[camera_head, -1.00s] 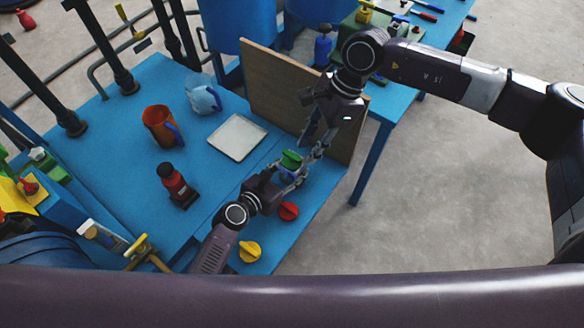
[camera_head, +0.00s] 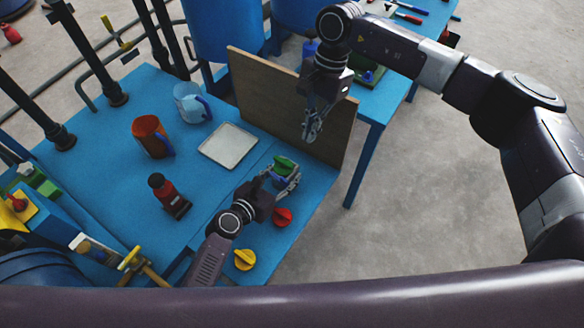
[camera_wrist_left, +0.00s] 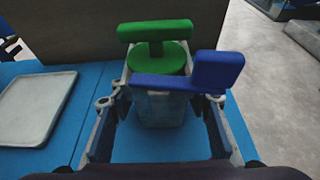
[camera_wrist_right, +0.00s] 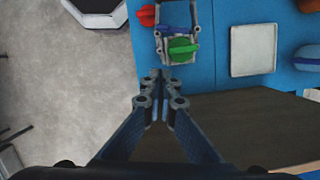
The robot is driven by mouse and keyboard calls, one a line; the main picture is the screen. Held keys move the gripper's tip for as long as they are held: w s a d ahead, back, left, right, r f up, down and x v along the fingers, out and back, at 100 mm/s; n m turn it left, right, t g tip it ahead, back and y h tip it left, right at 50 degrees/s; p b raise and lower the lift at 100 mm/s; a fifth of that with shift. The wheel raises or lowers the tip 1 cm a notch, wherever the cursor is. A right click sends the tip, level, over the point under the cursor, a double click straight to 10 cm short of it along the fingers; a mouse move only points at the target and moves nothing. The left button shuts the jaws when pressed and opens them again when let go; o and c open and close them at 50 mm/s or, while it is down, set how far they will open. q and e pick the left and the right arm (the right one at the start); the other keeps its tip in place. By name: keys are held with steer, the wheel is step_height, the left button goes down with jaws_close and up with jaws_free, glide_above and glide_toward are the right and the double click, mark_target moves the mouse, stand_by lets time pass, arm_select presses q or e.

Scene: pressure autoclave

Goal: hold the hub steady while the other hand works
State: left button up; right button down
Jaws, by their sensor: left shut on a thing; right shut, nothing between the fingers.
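The hub is a small grey body (camera_wrist_left: 160,108) with a green T-handle (camera_head: 284,163) on top and a blue lever (camera_wrist_left: 205,75) across its near side. It sits near the right end of the blue table. My left gripper (camera_head: 287,178) is shut on the hub, with one finger on each side in the left wrist view. My right gripper (camera_head: 311,132) is above and beyond the hub, in front of the board, apart from it. Its fingers are together and empty, as the right wrist view shows (camera_wrist_right: 162,82). The hub's lower part is partly hidden by the lever and fingers.
A red knob (camera_head: 282,217) and a yellow knob (camera_head: 244,259) lie near the table's front edge. A wooden board (camera_head: 300,112) stands behind the hub. A pale tray (camera_head: 240,145), red bottle (camera_head: 168,198), orange jug (camera_head: 147,139) and clear jug (camera_head: 188,103) stand to the left.

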steer(key=shift+f, duration=0.1)
glide_toward(279, 178)
step_height(279, 178, down, 6)
steer(key=s+d, duration=0.1)
steer(key=s, duration=0.1)
steer(key=shift+d, duration=0.35)
